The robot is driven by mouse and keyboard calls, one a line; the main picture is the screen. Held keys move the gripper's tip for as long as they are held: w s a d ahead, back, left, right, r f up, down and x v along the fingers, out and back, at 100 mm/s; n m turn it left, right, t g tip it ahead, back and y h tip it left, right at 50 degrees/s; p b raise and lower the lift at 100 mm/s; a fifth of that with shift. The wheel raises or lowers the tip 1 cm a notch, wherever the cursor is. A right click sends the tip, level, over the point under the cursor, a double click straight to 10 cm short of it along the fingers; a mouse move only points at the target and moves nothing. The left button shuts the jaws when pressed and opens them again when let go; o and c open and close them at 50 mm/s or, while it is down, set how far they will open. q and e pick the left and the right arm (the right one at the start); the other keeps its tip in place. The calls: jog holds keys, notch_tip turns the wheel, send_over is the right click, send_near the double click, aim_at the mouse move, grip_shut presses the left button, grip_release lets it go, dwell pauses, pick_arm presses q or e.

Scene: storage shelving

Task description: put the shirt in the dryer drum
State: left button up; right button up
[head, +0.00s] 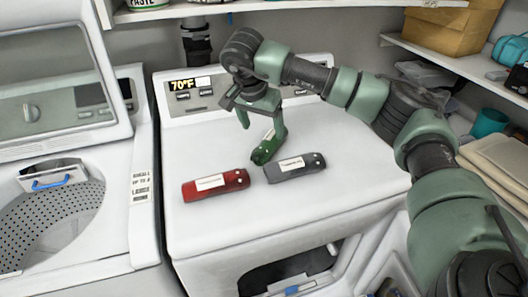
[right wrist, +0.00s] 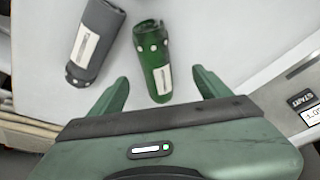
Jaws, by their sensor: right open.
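Three rolled, cloth-like bundles with white labels lie on the white dryer's top (head: 230,225): one red (head: 215,184), one grey (head: 295,168), one green (head: 265,151). I cannot tell which is the task's shirt. My right gripper (head: 262,127) is open above the green bundle. In the right wrist view, the green bundle (right wrist: 153,60) points between the open fingers (right wrist: 162,92), with its near end close to them; the grey bundle (right wrist: 94,40) lies to the left. The dryer drum (head: 285,272) shows as a dark opening in the dryer's front, mostly cut off. My left gripper is not in view.
An open top-loading washer with a perforated drum (head: 62,222) stands at the left. Shelves on the right hold a cardboard box (head: 450,30) and folded beige cloth (head: 497,160). The front of the dryer's top is clear.

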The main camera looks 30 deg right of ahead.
aim_at(270, 139)
jog(key=shift+w+d+f, duration=0.2)
jog(key=shift+d+f, duration=0.05)
jog(key=shift+d, duration=0.2)
jog(key=shift+d+h, duration=0.2)
jog(key=shift+h, duration=0.1)
jog(key=shift+s+d+f, duration=0.25)
jog(key=shift+d+f, duration=0.05)
jog(key=shift+f, duration=0.4)
jog(key=p+x, duration=0.2)
jog(key=x, duration=0.2)
jog(key=shift+w+f, duration=0.25)
jog(key=shift+f, duration=0.1)
jog(key=shift+d+f, duration=0.15)
jog(key=shift+f, duration=0.15)
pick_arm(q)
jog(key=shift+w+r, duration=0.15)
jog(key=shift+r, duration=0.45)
pick_arm(e)
jog(key=c, duration=1.6)
jog(key=shift+r, duration=0.1)
